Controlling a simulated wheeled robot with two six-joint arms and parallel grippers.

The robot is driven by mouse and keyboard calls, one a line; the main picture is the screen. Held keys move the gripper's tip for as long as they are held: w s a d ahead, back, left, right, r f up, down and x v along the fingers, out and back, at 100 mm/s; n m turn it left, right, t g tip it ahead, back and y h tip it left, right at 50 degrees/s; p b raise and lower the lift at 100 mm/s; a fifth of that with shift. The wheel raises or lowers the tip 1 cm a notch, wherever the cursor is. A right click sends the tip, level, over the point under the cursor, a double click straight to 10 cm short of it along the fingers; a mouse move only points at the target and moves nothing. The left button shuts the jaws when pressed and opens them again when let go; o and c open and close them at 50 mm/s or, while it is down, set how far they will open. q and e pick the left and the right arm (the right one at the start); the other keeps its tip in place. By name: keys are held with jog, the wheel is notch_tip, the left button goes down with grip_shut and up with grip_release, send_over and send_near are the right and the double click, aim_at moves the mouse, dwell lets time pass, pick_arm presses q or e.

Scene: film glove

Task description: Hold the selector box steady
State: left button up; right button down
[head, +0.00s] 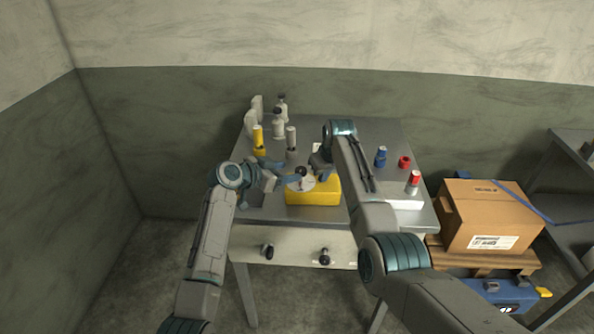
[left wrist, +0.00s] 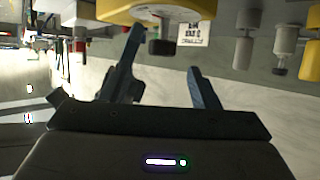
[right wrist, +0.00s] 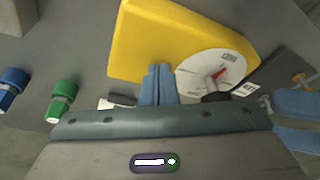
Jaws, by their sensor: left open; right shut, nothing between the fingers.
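The selector box is a yellow box (head: 318,197) on the middle of the metal table. It has a white round dial with a dark knob (head: 301,171); the right wrist view shows the box (right wrist: 150,45) and the dial's red pointer (right wrist: 215,73). My left gripper (head: 282,171) is open at the box's left side, its fingers reaching towards the dial; no grip shows. In the left wrist view, part of the box (left wrist: 110,10) is above the spread fingers (left wrist: 165,70). My right gripper (head: 320,166) is shut and empty by the box; its closed fingers (right wrist: 158,80) overlap the box in view.
Yellow (head: 258,138) and grey (head: 291,140) cylinders and white bottles (head: 279,122) stand at the table's back left. Blue (head: 381,156), red (head: 404,162) and red-topped (head: 414,182) parts stand at right. A cardboard box (head: 487,218) on a pallet is beside the table.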

aim_at(300, 171)
pick_arm(q)
jog(key=shift+x, duration=2.55)
jog(key=shift+s, duration=0.1)
jog(key=shift+f, duration=0.1)
jog(key=c, duration=1)
jog(key=shift+o, duration=0.2)
jog(key=shift+d, duration=0.1)
jog(key=n+t+y, duration=0.1)
jog(key=n+y, duration=0.1)
jog(key=shift+s+d+n+t, duration=0.2)
jog(key=shift+n+t, duration=0.1)
jog(key=shift+t, duration=0.1)
jog(key=shift+n+t+y, duration=0.7)
jog(key=shift+n+y, duration=0.4)
jog(key=shift+y, duration=0.1)
